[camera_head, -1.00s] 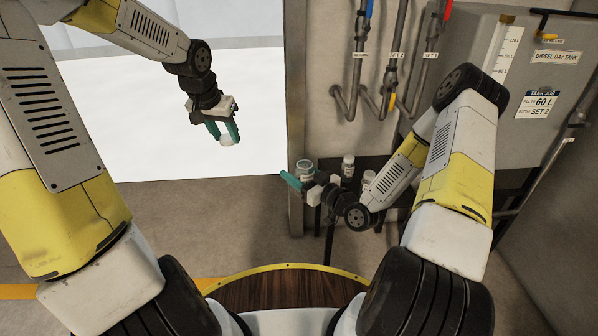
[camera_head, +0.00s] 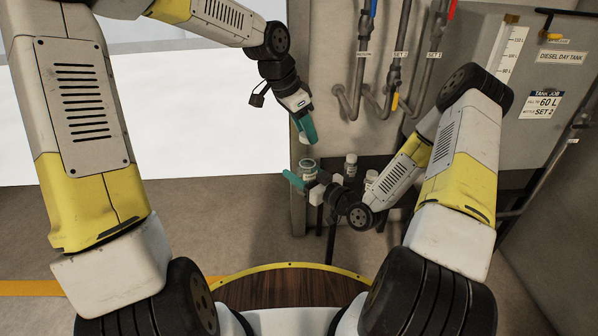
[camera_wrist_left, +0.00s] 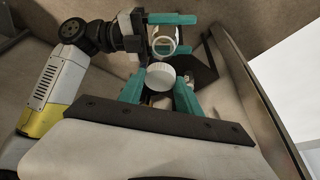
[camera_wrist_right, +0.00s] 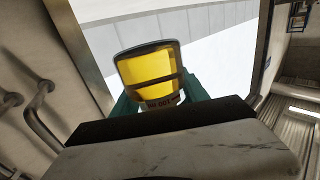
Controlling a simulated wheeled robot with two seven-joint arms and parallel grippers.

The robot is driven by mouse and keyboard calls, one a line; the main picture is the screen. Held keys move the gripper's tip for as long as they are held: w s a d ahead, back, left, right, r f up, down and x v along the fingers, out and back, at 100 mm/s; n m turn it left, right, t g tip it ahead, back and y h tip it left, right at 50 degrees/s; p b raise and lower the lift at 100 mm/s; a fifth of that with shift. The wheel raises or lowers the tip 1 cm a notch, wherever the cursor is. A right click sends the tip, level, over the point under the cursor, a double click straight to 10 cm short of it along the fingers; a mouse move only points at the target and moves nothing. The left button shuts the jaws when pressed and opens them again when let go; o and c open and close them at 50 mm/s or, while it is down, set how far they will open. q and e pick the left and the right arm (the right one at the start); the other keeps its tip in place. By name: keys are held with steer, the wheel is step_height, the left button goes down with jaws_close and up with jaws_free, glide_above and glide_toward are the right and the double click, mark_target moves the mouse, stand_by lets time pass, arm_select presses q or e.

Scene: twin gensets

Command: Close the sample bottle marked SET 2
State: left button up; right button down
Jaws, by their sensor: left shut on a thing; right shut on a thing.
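My left gripper (camera_head: 306,130) is shut on a round white cap (camera_wrist_left: 160,75), seen between its teal fingers in the left wrist view. My right gripper (camera_head: 303,184) is shut on an open sample bottle (camera_head: 308,165). In the right wrist view the bottle (camera_wrist_right: 148,68) is clear with yellow liquid and a label too partial to read surely. Its open mouth (camera_wrist_left: 164,44) faces the left wrist camera. The cap is above the bottle in the head view and apart from it.
Another capped bottle (camera_head: 350,163) stands right of the held one, and a white-topped one (camera_head: 371,177) is partly hidden by my right arm. Pipes (camera_head: 365,70) and the diesel day tank (camera_head: 548,75) are behind. A post (camera_head: 298,205) stands close by.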

mark_target(307, 176)
stand_by(0.3)
arm_select(q)
steer(key=shift+f, duration=2)
steer(key=shift+f, duration=0.9)
steer(key=shift+f, duration=0.6)
